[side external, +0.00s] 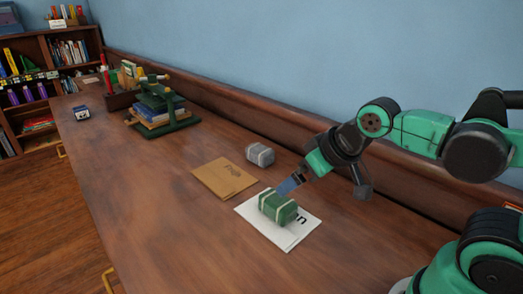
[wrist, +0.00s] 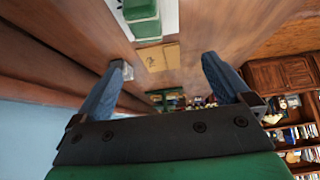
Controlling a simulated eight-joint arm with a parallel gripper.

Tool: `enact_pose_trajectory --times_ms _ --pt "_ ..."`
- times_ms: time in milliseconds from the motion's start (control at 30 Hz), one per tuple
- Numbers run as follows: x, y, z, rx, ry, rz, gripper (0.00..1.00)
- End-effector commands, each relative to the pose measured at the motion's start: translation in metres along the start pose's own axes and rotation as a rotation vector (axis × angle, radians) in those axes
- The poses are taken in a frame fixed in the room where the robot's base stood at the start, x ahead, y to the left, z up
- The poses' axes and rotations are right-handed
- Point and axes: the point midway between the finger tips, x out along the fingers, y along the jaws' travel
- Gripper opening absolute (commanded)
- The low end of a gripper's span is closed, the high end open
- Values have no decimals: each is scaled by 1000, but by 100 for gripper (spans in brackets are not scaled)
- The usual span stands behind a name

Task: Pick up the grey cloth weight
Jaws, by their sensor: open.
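The grey cloth weight (side external: 260,154) is a small block with lighter bands. It lies on the wooden desk against no other object, behind the brown envelope's right end. In the wrist view the grey weight (wrist: 127,71) shows only in part, beside the left finger's tip, which hides some of it. My gripper (side external: 288,186) is open and empty, its blue fingers pointing down just above and behind the green weight. Its two fingers spread wide in the wrist view (wrist: 162,62). Whether a finger touches the green weight cannot be told.
A green banded weight (side external: 278,207) lies on white paper (side external: 290,238) in front of my gripper. A brown envelope (side external: 224,179) lies left of it. A green press with books (side external: 165,112) stands farther left. The desk's back ledge (side external: 230,108) runs behind. The desk's front left is clear.

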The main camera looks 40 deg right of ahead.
Motion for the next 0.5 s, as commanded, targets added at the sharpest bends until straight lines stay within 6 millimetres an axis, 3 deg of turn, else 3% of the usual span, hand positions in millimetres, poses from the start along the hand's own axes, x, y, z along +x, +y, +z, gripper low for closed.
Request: enact_pose_trajectory --times_ms 367,500 --pt "0 0 -1 10 1 -1 100" --pt "5 1 -15 169 17 -24 100"
